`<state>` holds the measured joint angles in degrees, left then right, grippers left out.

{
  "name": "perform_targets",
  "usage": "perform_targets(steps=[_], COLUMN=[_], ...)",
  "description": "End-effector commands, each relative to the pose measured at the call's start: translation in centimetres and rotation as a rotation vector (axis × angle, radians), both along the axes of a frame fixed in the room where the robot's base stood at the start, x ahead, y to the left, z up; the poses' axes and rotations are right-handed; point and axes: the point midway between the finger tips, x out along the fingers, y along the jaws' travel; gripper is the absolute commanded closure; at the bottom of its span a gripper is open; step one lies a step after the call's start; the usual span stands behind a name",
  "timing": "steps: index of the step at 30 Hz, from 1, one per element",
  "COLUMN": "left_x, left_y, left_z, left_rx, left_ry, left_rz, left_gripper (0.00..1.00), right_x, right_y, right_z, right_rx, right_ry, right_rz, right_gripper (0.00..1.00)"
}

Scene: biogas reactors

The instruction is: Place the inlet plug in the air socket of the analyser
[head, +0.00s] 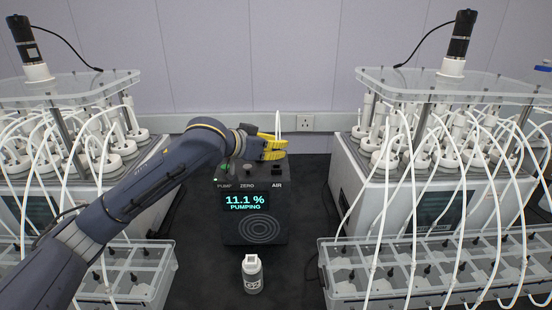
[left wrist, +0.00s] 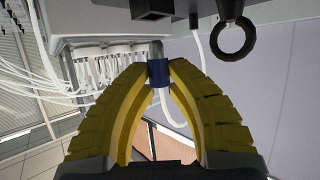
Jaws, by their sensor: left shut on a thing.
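The black analyser (head: 254,229) stands at the middle of the head view. Its screen reads "11.1 % PUMPING", and its top carries the labels PUMP, ZERO and AIR. My left gripper (head: 274,146) is over the right part of the analyser's top, near the AIR label (head: 277,185). Its yellow fingers are shut on the blue inlet plug (left wrist: 160,73), which shows between the fingertips in the left wrist view. A white tube (head: 278,122) rises at the gripper in the head view. The fingers hide the plug there, and I cannot tell whether it is seated in the socket.
Reactor units with clear tops and many white tubes stand at left (head: 70,88) and right (head: 440,85). Clear trays (head: 125,275) (head: 345,285) sit before them. A small white bottle (head: 252,274) stands in front of the analyser. A black ring (left wrist: 232,38) shows in the wrist view.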

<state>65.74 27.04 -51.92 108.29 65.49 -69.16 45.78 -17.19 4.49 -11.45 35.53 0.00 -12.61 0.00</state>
Motion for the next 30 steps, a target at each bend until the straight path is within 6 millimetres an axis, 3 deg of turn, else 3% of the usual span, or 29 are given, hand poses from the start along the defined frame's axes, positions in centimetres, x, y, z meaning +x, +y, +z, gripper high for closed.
perform_targets(steps=[11,24,25,30], left_x=[0.0,0.0,0.0,0.0], left_y=[0.0,0.0,0.0,0.0], left_z=[-3.6,-4.1,-4.1,-4.0], left_rx=[0.000,0.001,0.000,0.000], left_ry=[0.002,0.001,0.000,0.000], left_rz=[-0.001,0.000,0.000,0.000], left_gripper=[1.00,1.00,0.80,0.60], right_x=[0.0,0.0,0.0,0.0], right_y=[0.0,-0.1,-0.1,-0.2], right_z=[0.0,0.0,0.0,0.0], right_rx=[0.000,-0.001,-0.001,-0.002], right_ry=[0.000,0.000,0.000,-0.001], right_rz=[0.000,0.000,0.001,0.001], right_gripper=[0.56,0.56,0.56,0.56])
